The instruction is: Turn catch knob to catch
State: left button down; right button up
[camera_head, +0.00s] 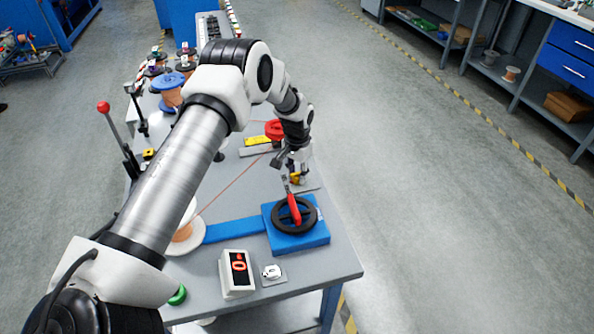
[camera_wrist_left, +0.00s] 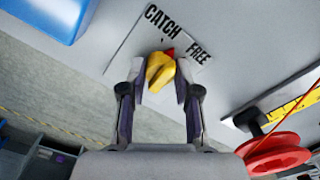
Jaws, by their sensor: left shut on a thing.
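The yellow catch knob (camera_head: 296,180) is on a plate near the table's right edge, partly hidden by my left gripper (camera_head: 294,168) in the head view. In the left wrist view, the yellow knob (camera_wrist_left: 160,73) sits between the two fingertips of my left gripper (camera_wrist_left: 158,82), which is shut on it. A small red mark (camera_wrist_left: 170,52) shows at the knob's far end, between the printed words CATCH (camera_wrist_left: 162,21) and FREE (camera_wrist_left: 200,53). The plate (camera_wrist_left: 130,50) carries both words. My right gripper is in neither view.
A black handwheel (camera_head: 278,222) with a red crank stands on a blue block (camera_head: 316,238) close to the knob. A red pulley (camera_head: 274,131) and a yellow scale (camera_head: 257,140) lie beyond. A red line crosses the table. A counter box (camera_head: 237,284) stands at the front.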

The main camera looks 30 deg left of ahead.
aim_at(298, 173)
pick_arm(q)
jog(key=n, duration=0.3)
jog(key=n+p, duration=0.1)
jog(key=n, duration=0.2)
jog(key=shift+s+d+f, duration=0.1)
jog(key=shift+s+f, duration=0.05)
jog(key=shift+f, duration=0.05)
dwell(0.4)
jog(key=c, duration=1.1)
grip_release()
jog(key=shift+o, duration=1.4)
jog(key=shift+w, duration=0.2)
notch_tip(298, 173, up, 12)
